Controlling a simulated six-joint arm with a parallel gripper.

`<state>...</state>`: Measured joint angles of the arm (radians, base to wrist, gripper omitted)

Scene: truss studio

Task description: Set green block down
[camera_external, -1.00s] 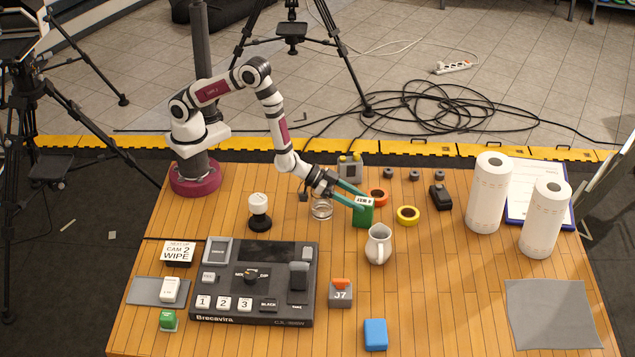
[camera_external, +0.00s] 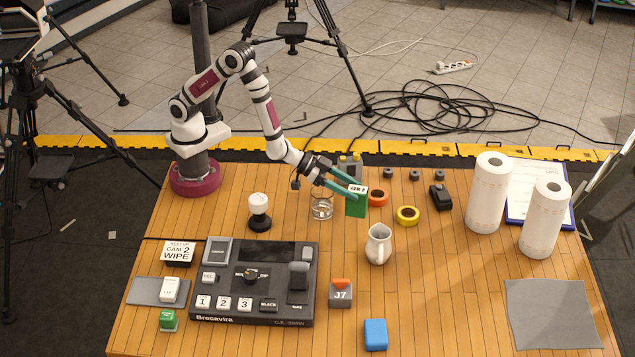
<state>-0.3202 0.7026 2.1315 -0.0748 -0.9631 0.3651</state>
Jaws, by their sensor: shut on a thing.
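The green block (camera_external: 355,208) has a white label on its top end with dark lettering. My gripper (camera_external: 354,190) has teal fingers and is shut on the block near its labelled top. The block hangs upright, seemingly a little above the wooden table (camera_external: 450,290). It is behind and left of the white mug (camera_external: 378,245). The far finger is partly hidden by the block and the near finger.
Orange tape (camera_external: 378,198) and yellow tape (camera_external: 408,215) lie just right of the block. A glass (camera_external: 321,208) stands to its left. A switcher console (camera_external: 255,282) fills the front left. Two paper rolls (camera_external: 488,195) (camera_external: 545,218) stand at right.

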